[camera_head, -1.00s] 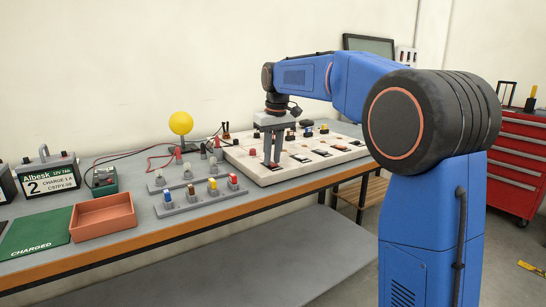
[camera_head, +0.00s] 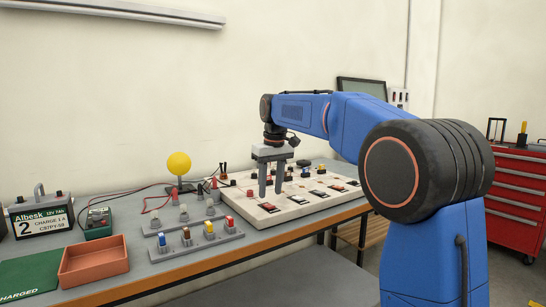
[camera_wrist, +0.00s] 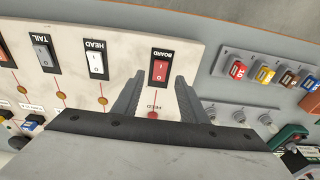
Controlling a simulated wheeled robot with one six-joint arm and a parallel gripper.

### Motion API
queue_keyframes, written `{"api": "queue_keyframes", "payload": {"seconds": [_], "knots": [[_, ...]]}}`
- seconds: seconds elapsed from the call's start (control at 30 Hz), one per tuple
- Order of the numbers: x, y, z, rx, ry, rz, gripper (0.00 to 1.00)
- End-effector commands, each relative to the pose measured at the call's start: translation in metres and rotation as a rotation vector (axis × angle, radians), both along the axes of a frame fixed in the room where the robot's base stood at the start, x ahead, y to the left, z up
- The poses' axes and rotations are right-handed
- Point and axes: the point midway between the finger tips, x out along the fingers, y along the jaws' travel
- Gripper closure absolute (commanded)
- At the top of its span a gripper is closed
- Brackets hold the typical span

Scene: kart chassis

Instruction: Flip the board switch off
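The board switch (camera_wrist: 159,70) is a red rocker in a black frame labelled BOARD, on the white panel (camera_wrist: 200,35). In the wrist view it lies just ahead of and between my two fingertips. My gripper (camera_wrist: 160,82) is open with nothing between its fingers. In the head view my gripper (camera_head: 270,195) points down at the panel's near left corner, with its fingertips just above the board switch (camera_head: 268,208). I cannot tell which way the rocker is tipped.
The HEAD switch (camera_wrist: 95,64) and TAIL switch (camera_wrist: 42,53) sit beside the board switch. A grey strip with coloured fuses (camera_head: 209,231) stands left of the panel. An orange tray (camera_head: 94,262) and a battery (camera_head: 41,217) are farther left.

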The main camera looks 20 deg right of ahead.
Motion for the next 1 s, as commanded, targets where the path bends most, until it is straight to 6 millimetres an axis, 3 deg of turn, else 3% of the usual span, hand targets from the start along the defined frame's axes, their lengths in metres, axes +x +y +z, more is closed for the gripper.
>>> {"api": "queue_keyframes", "payload": {"seconds": [0.3,0.6,0.8,1.0], "knots": [[-0.007,-0.003,0.064,0.0,-0.003,0.0,0.61],[-0.014,-0.005,0.116,0.0,-0.002,0.0,0.61],[-0.017,-0.006,0.133,0.0,-0.001,0.0,0.61],[-0.018,-0.006,0.136,0.0,0.001,0.0,0.61]]}}
